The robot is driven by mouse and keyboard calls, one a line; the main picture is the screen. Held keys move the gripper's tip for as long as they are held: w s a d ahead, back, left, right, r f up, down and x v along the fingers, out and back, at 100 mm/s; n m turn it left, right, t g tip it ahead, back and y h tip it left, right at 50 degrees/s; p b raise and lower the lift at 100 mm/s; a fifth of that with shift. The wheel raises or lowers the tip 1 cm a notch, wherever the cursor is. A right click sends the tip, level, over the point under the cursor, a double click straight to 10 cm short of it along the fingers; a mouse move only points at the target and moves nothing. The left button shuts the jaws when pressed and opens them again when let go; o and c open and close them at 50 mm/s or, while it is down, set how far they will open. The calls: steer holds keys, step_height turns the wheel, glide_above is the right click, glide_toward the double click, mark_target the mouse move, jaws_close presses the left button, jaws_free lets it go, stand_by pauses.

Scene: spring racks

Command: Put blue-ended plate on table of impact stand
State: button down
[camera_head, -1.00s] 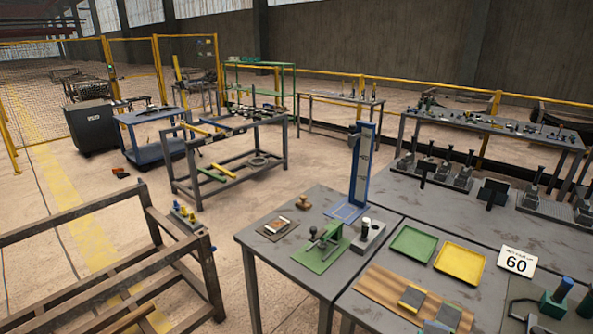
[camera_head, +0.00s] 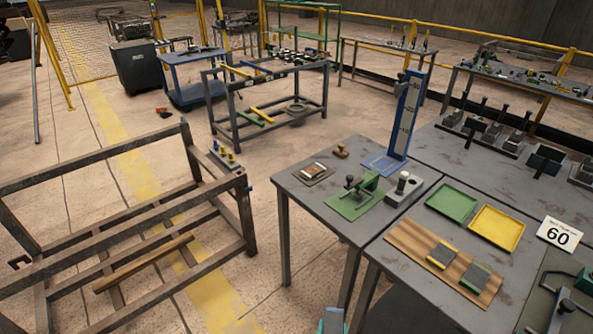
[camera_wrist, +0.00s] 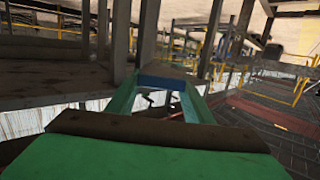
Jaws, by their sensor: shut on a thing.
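In the wrist view, my gripper (camera_wrist: 160,98) is shut on a plate with a blue end (camera_wrist: 163,82); the rest of the plate is mostly hidden.
Around the stand are a green fixture (camera_head: 357,195), a grey block with a white-topped post (camera_head: 405,190), green (camera_head: 452,204) and yellow trays (camera_head: 497,230). A wooden board (camera_head: 412,239) holds two plates. A metal frame (camera_head: 100,230) stands at left; floor between is open.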

steer(key=w+a+f+n+y, duration=0.2)
steer(key=a+f+y, duration=0.1)
steer(key=a+f, duration=0.7)
steer(key=shift+w+a, duration=0.25)
steer(key=shift+a, duration=0.1)
steer(key=shift+d+r, duration=0.1)
